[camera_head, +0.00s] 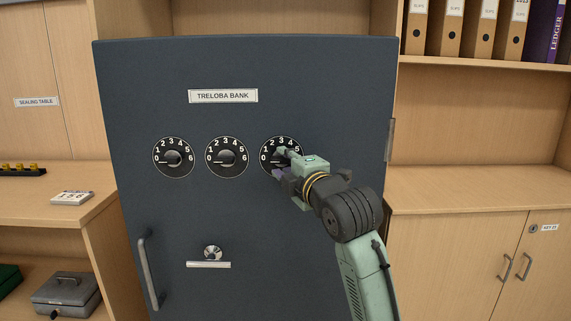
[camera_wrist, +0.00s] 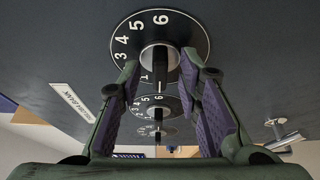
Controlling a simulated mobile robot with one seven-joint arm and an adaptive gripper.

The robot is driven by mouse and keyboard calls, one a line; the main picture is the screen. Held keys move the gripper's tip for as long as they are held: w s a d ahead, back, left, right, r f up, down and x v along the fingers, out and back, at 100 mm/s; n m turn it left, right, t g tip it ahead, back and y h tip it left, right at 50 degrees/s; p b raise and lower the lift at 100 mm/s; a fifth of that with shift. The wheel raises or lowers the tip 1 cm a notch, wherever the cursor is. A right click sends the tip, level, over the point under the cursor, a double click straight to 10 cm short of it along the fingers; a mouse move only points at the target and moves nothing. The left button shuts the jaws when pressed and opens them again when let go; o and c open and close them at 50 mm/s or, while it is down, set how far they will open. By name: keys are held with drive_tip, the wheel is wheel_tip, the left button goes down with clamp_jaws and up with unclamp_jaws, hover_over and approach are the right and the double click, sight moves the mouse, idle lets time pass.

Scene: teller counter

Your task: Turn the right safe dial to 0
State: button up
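The right safe dial (camera_head: 268,168) is a black disc with white numerals on the dark blue-grey safe door, partly hidden by my gripper (camera_head: 279,163) in the head view. In the wrist view, the same dial (camera_wrist: 160,20) shows 3 to 6, with its knob (camera_wrist: 157,59) between my fingers. The knob's white pointer line faces the bottom, opposite the 6, on the 0 side; the 0 itself is hidden there. My gripper (camera_wrist: 159,72) is open in the wrist view. A gap shows left of the knob; the right finger is close, and I cannot tell if it touches.
The left dial (camera_head: 173,144) and middle dial (camera_head: 227,144) have pointers near 0. A handle (camera_head: 149,272) and a small lever (camera_head: 208,265) are lower on the door. Wooden counters flank the safe, with a calendar block (camera_head: 72,198) and cash box (camera_head: 66,291) left.

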drive_tip(key=v, duration=1.2)
drive_tip(key=shift+w, duration=0.1)
